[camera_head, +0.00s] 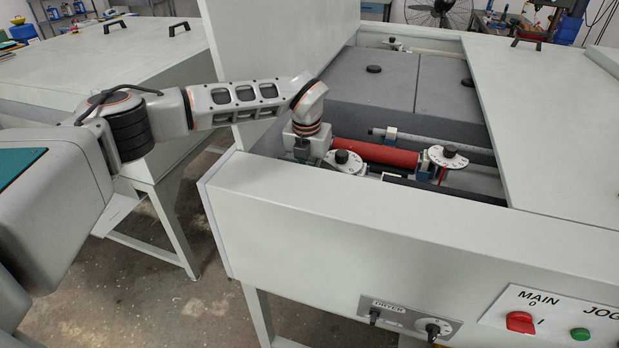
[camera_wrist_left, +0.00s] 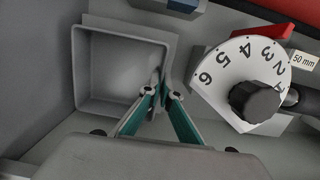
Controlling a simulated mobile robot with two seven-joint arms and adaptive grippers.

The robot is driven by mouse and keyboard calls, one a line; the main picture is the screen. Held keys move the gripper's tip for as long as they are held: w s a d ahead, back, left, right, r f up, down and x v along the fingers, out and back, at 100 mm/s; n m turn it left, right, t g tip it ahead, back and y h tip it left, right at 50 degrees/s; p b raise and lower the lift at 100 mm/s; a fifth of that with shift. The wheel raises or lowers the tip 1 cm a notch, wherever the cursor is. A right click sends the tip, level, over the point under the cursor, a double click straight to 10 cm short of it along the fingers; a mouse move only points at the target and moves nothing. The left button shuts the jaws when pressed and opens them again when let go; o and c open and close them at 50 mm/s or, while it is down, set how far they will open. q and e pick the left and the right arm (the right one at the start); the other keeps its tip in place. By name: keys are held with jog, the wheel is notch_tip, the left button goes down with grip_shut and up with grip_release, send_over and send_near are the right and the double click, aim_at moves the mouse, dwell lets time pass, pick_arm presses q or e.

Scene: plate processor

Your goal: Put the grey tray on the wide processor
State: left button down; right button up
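The grey tray (camera_wrist_left: 85,75) is a square, open, empty box in the left wrist view. It sits low beside a white numbered dial. My left gripper (camera_wrist_left: 160,82) has its two teal fingers close together at the tray's right wall, one inside and one outside, and looks shut on that wall. In the head view my left arm reaches into the open bay of the wide processor (camera_head: 290,228), near its front left corner. The fingertips and the tray are hidden there. My right gripper is not in view.
In the bay are a red roller (camera_head: 375,152), a white dial (camera_head: 448,157) with black knob, and dark grey covers (camera_head: 375,85). A raised panel (camera_head: 285,40) stands behind my arm. Another processor (camera_head: 100,50) stands at left, with a floor gap between.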

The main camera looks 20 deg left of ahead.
pick_arm(q)
jog(key=shift+f, duration=0.15)
jog(key=c, duration=2.3)
grip_release()
jog(key=shift+r, duration=0.2)
jog(key=r, duration=0.4)
jog(key=s+r, duration=0.1)
jog(key=r, duration=0.3)
jog(key=r+b, duration=0.1)
jog(key=r, duration=0.2)
jog(key=shift+s+r, duration=0.4)
